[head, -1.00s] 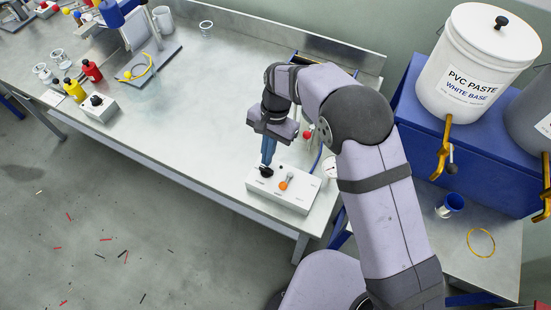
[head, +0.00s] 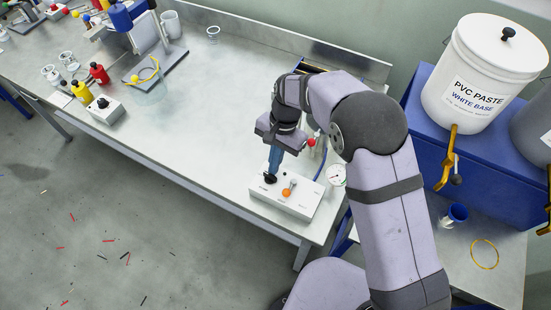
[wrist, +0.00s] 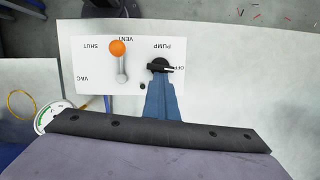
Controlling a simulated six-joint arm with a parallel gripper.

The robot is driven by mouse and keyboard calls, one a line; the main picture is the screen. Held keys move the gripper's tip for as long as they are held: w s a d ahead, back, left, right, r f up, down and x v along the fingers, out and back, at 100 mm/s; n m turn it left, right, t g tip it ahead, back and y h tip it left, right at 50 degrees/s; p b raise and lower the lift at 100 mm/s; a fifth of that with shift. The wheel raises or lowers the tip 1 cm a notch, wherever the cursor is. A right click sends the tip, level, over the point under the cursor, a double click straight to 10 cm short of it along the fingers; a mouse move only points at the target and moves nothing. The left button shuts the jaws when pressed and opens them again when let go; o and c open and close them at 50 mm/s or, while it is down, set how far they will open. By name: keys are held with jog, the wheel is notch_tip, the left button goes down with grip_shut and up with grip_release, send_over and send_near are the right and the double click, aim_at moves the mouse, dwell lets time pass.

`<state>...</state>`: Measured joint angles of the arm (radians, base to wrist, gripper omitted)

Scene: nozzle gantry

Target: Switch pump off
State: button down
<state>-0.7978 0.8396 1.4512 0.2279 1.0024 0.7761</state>
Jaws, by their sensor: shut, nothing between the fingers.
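A white control box (head: 287,200) sits near the front edge of the bench. In the wrist view the control box (wrist: 95,68) has a black pump knob (wrist: 158,65) under the word PUMP, with a white pointer directed at the word OFF. The knob also shows in the head view (head: 270,179). My gripper (wrist: 161,76), with blue fingers, is shut and empty, its tips right at the knob; whether they touch it I cannot tell. It shows in the head view (head: 273,171) too. A small dark lamp (wrist: 142,86) is beside the fingers.
An orange-tipped valve lever (wrist: 117,48) stands close beside the knob, pointing to VENT. A round gauge (head: 336,175) is right of the box. Red and yellow bottles (head: 83,92) and another box (head: 103,109) stand far left. The bench middle is clear.

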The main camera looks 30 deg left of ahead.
jog(key=shift+s+d+f, duration=0.15)
jog(key=shift+s+d, duration=0.05)
jog(key=shift+s, duration=0.1)
jog(key=w+r+b, duration=0.3)
jog(key=w+r, duration=0.4)
jog(key=r, duration=0.3)
jog(key=shift+d, duration=0.2)
